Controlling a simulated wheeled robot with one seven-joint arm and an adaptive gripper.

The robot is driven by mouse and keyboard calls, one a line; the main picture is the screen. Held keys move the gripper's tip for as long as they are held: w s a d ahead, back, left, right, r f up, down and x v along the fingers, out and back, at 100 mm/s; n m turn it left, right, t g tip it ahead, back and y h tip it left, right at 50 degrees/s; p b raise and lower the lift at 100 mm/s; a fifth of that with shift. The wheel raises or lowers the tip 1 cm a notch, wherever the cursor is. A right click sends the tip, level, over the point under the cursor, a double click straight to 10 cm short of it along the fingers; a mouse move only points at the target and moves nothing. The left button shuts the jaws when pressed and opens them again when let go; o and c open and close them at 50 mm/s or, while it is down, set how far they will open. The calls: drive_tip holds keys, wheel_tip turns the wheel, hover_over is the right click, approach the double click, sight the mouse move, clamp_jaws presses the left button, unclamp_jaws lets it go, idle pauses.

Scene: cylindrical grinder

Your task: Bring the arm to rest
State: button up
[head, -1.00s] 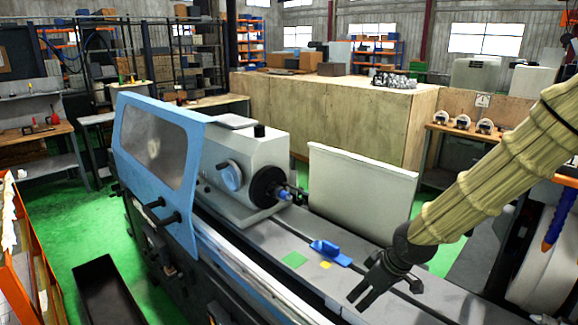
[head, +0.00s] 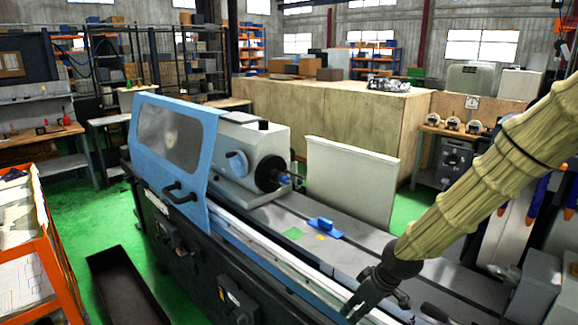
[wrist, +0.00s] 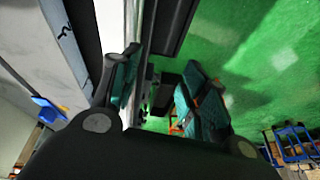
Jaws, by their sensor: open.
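My gripper (head: 362,303) hangs at the lower end of my sleeved arm in the head view, over the front edge of the grinder bed (head: 375,262). In the wrist view my gripper (wrist: 160,95) has its two fingers apart, with nothing between them. The cylindrical grinder's blue guard (head: 172,150) and its grey headstock (head: 245,160) stand to the left of my gripper. A blue piece (head: 324,227) lies on the bed, apart from my gripper; it also shows at the left of the wrist view (wrist: 48,110).
A white panel (head: 350,180) stands behind the bed. A dark tray (head: 122,287) lies on the green floor, with an orange rack (head: 50,255) at its left. A large wooden crate (head: 330,115) stands behind. Machine parts (head: 535,290) are close to the right of my arm.

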drive_tip(key=s+a+f+m+g+b, duration=0.1)
drive_tip(key=s+f+m+b, duration=0.1)
drive_tip(key=s+f, duration=0.65)
drive_tip(key=s+f+m+b, duration=0.15)
drive_tip(key=s+f, duration=0.35)
drive_tip(key=f, duration=0.7)
drive_tip(key=s+d+f+m+h+b, duration=0.1)
drive_tip(key=s+d+f, duration=0.1)
drive_tip(key=s+f, duration=0.3)
drive_tip(key=s+d+f+m+g+h+b, duration=0.1)
drive_tip(key=s+f, duration=0.4)
drive_tip(key=s, duration=0.7)
drive_tip(key=s+d+f+m+h+b, duration=0.1)
drive_tip(key=s+d+f+m, duration=0.2)
drive_tip(key=s, duration=0.6)
wheel_tip(320, 180, down, 3)
drive_tip(key=shift+s+r+g+b, duration=0.15)
drive_tip(key=shift+s+g+b, duration=0.1)
drive_tip(key=shift+g+b, duration=0.05)
drive_tip(key=shift+c, duration=0.9)
drive_tip(key=shift+a, duration=0.15)
